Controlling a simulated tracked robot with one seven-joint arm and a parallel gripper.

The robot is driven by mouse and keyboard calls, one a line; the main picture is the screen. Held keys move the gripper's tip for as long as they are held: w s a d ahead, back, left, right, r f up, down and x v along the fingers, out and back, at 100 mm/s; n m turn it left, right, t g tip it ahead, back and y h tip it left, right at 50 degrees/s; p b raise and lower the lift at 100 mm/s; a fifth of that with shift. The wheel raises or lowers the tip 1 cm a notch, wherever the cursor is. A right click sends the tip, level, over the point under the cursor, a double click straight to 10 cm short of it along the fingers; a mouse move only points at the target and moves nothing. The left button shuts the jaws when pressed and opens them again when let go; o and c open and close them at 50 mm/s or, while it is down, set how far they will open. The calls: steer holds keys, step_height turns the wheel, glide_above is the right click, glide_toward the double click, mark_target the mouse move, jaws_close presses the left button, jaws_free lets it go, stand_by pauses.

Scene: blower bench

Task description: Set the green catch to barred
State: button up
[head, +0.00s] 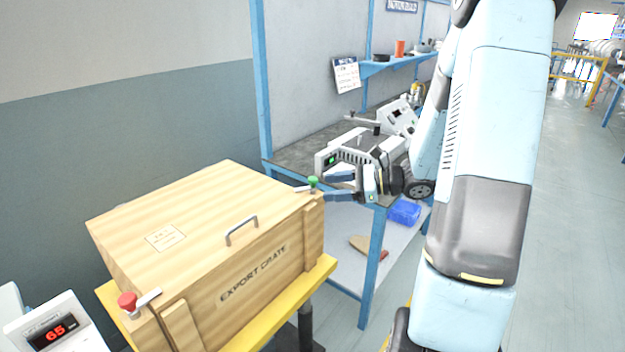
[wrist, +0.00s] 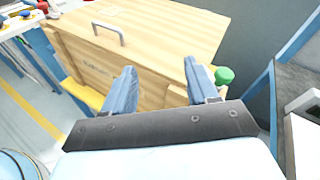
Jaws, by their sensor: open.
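The wooden export crate (head: 205,205) stands on a yellow-edged stand at the left of the head view. The green catch (head: 313,181) is a green round knob on a short metal arm at the crate's right corner; its arm points left over the lid edge. The knob also shows in the wrist view (wrist: 224,75), just right of the right finger. My gripper (head: 327,187) is open and empty, its blue fingers pointing at that corner, close to the knob. In the wrist view (wrist: 160,66) the crate's front lies between the fingers. Whether a finger touches the knob I cannot tell.
A red-knobbed catch (head: 127,301) is at the crate's near left corner. A metal handle (head: 241,230) rises from the crate. A display reading 65 (head: 54,332) stands front left. A grey machine (head: 365,150) sits on the blue-framed bench behind my gripper, with a blue bin (head: 404,211) below.

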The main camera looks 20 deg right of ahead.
mark_target(313, 178)
steer(key=w+d+f+m+t+h, duration=0.1)
steer(key=w+d+f+m+t, duration=0.45)
steer(key=d+m, duration=0.2)
steer(key=shift+n+t, duration=0.25)
steer(key=shift+n, duration=0.1)
steer(key=x, duration=1.2)
steer(key=shift+w+a+r, duration=0.1)
steer(key=shift+a, duration=0.35)
steer(key=c, duration=0.9)
steer(key=shift+c, duration=0.2)
steer(key=n+g+y, duration=0.3)
steer(key=g, duration=0.1)
steer(key=shift+d+n+g, duration=0.1)
steer(key=shift+n+g, duration=0.2)
steer(key=shift+g, duration=0.1)
steer(key=shift+n+g+y, duration=0.8)
steer(key=shift+n+g, duration=0.9)
steer(key=shift+g, duration=0.8)
